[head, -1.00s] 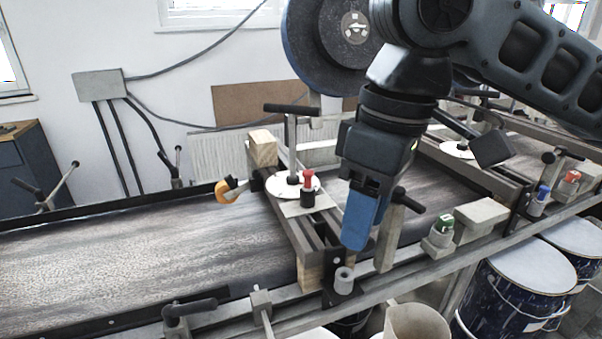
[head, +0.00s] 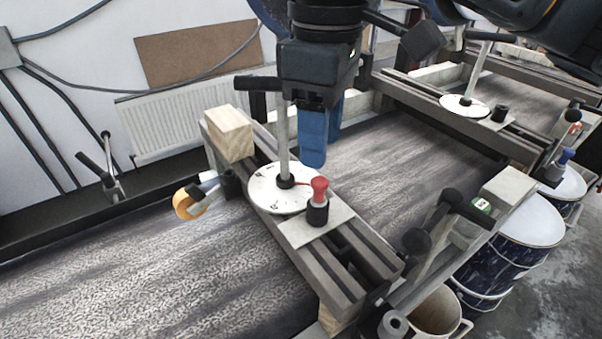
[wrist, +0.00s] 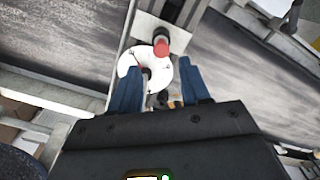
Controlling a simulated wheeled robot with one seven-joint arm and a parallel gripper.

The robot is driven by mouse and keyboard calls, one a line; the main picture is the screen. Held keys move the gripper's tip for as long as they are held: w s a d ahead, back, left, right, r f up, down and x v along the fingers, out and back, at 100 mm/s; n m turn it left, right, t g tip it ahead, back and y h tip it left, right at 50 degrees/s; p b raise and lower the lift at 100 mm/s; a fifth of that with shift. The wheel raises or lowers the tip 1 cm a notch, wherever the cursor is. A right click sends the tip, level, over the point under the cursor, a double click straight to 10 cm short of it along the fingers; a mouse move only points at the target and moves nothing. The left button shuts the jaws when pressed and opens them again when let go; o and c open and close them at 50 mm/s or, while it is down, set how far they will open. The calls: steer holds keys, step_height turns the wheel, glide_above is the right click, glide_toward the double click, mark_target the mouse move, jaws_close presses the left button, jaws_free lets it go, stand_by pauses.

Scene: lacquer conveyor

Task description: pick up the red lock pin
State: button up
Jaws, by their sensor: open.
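The red lock pin (head: 319,188) stands upright in a black collar on a pale plate, beside a white dial disc (head: 265,197) on the crossbeam. My gripper (head: 313,150) hangs above and slightly behind the pin in the head view, pointing down, with blue fingers apart from it. In the wrist view the gripper (wrist: 160,88) shows its two blue fingers spread with nothing held between them. The red pin top (wrist: 161,47) shows just beyond the fingertips, near the middle. The fingers partly cover the dial's edges there.
A black-handled post (head: 282,140) rises from the dial close to my gripper. A wooden block (head: 229,133) sits at the beam's far end, with an orange tape roll (head: 188,202) nearby. The patterned conveyor (head: 190,275) is clear. A black-knobbed lever (head: 435,228) stands at right.

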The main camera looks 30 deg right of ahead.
mark_target(319, 180)
steer(key=shift+s+a+f+p, duration=0.1)
steer(key=shift+f+p, duration=0.3)
steer(key=shift+f, duration=3.45)
jaws_close()
